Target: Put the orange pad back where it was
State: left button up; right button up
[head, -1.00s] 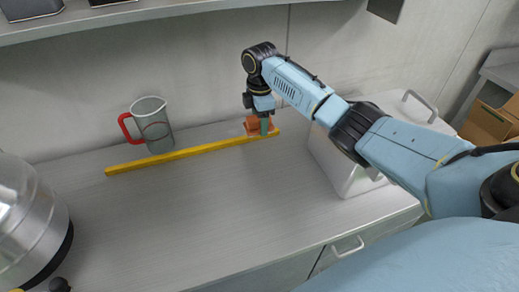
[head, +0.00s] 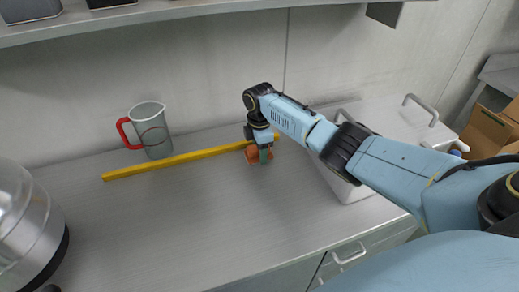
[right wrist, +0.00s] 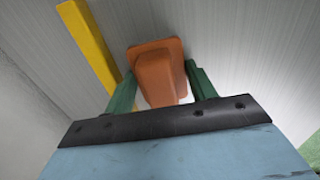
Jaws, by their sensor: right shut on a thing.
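The orange pad (head: 252,156) is in my right gripper (head: 263,157), on the near side of the yellow bar's right end. The right wrist view shows the orange pad (right wrist: 158,70) with a wide base and a raised block, between the two green fingers of my right gripper (right wrist: 161,80). The gripper is shut on the raised block. The yellow bar (head: 180,160) lies on the counter and passes behind the gripper. I cannot tell whether the pad touches the counter. My left gripper is not in view.
A clear jug with a red handle (head: 152,130) stands behind the bar. A rounded metal vessel (head: 25,225) stands at the left edge. A white box (head: 350,187) is right of the gripper, partly hidden by my arm. The counter's front middle (head: 190,225) is clear.

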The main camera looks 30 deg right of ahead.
jog(key=shift+f, duration=0.15)
jog(key=o, duration=0.7)
jog(key=shift+r, duration=0.25)
notch_tip(320, 180, up, 12)
jog(key=p, duration=0.1)
